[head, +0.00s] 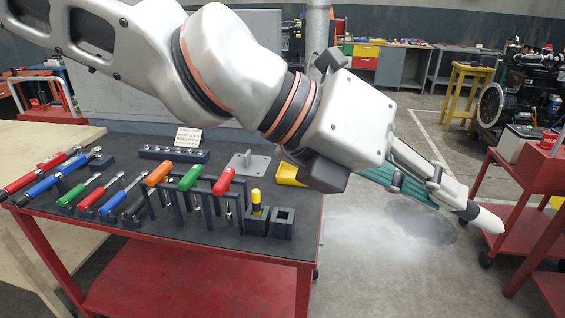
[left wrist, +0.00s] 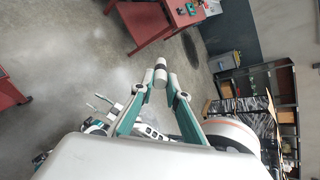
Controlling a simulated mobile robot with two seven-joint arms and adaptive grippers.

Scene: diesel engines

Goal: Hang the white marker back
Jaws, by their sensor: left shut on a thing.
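The white marker (head: 488,219) has a pale pointed end and a dark band. My left gripper (head: 437,183) is shut on it and holds it in the air over the floor, right of the red table. It slants down to the right, apart from any surface. In the left wrist view, the marker (left wrist: 160,74) sits between the fingertips of the left gripper (left wrist: 160,88). A black square holder (head: 283,222) with an empty opening stands at the table's front right corner. Beside it, another black holder (head: 257,222) has a yellow marker (head: 256,202) upright in it. My right gripper is not in view.
The red table's dark top (head: 215,235) carries screwdrivers and wrenches in racks, a grey plate (head: 249,162) and a yellow bin (head: 291,174). A red cart (head: 538,170) stands at the right. Open floor lies between table and cart.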

